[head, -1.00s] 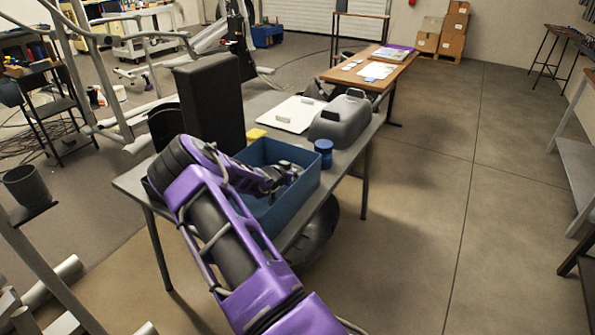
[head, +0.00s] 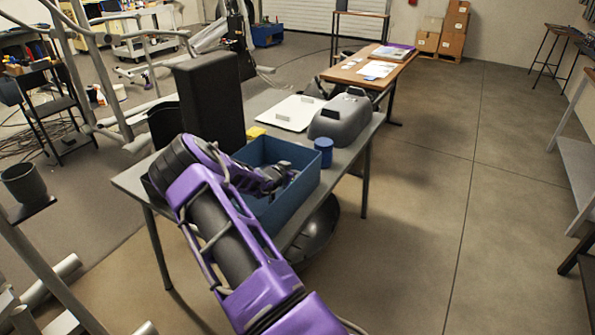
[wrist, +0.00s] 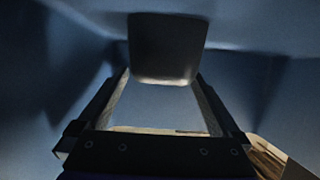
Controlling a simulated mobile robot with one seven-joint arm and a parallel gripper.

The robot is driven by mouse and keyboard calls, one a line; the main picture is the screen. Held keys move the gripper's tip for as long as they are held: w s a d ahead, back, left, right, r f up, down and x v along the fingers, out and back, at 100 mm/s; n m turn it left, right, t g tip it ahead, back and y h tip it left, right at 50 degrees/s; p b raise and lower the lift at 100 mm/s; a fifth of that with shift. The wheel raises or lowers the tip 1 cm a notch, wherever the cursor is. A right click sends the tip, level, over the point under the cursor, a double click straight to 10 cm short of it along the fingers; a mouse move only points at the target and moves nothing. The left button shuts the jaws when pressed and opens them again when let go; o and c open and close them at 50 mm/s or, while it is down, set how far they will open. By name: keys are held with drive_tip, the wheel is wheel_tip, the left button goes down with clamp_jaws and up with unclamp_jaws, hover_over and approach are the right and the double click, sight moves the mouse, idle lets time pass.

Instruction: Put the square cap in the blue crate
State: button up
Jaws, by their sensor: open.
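The blue crate (head: 300,208) stands on the grey workbench, and my gripper (head: 288,178) is down inside it. In the wrist view blue walls and floor surround my gripper (wrist: 162,75), whose two fingers are spread apart. A dark square piece with rounded corners, which looks like the square cap (wrist: 167,48), shows just beyond the fingertips against the blue crate. I cannot tell whether it rests on the crate floor. The fingers do not visibly clamp it. In the head view I cannot make out the cap; the crate wall and my arm hide much of the inside.
A blue cylindrical container (head: 323,152) stands right beside the crate. A grey rounded housing (head: 341,118), a white panel (head: 292,113), a yellow block (head: 256,132) and a tall black box (head: 210,100) crowd the workbench (head: 132,182).

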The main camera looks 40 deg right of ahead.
drive_tip(key=r+p+v, duration=0.1)
drive_tip(key=v, duration=1.1)
drive_tip(key=shift+p, duration=0.4)
drive_tip(key=shift+r, duration=0.1)
